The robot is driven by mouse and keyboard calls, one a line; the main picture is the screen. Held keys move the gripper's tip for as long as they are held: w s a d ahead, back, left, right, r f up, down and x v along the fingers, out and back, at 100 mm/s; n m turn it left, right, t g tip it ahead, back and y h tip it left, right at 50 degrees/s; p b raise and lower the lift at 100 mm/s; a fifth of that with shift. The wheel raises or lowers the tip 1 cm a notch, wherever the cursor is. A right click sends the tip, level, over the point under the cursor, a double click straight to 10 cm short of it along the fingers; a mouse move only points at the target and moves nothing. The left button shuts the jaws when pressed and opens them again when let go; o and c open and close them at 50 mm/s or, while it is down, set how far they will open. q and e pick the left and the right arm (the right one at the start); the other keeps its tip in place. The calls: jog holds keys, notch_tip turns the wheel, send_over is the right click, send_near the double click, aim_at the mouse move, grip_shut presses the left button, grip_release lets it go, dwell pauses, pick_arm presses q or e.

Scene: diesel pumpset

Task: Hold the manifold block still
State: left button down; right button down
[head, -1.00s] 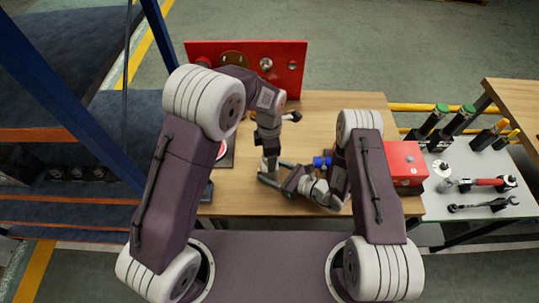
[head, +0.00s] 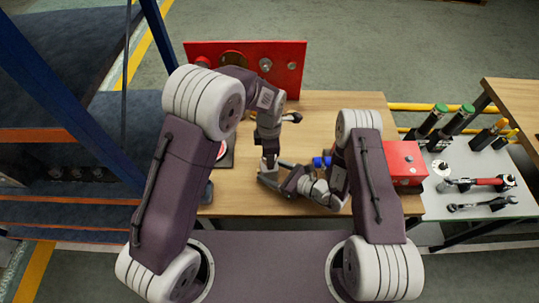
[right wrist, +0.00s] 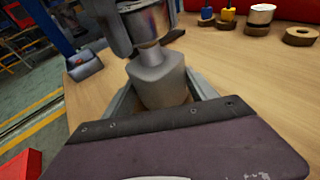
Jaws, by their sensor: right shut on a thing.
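A grey block with rounded corners (right wrist: 158,82), which I take to be the manifold block, stands between the fingers of my right gripper (right wrist: 160,100) in the right wrist view. The right gripper is shut on it. In the head view my right gripper (head: 270,178) reaches in from the right, low over the wooden table. My left gripper (head: 269,152) points down just above the same spot. Its fingertips are too small and covered to tell whether they are open. A metal cylindrical part (right wrist: 147,25) sits directly above the block in the right wrist view.
A red panel (head: 290,80) stands at the table's back edge. A red box (head: 405,160) is at the right, a blue part (head: 320,162) near my right arm. A side table (head: 470,200) holds tools.

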pick_arm(q)
jog(key=m, duration=0.5)
jog(key=shift+s, duration=0.1)
jog(key=m, duration=0.5)
jog(key=shift+f+m, duration=0.1)
jog(key=shift+m, duration=0.3)
jog(key=c, duration=0.7)
grip_release()
notch_tip(320, 180, up, 12)
jog(key=shift+r, duration=0.1)
pick_arm(e)
jog(key=shift+c, duration=0.9)
grip_release()
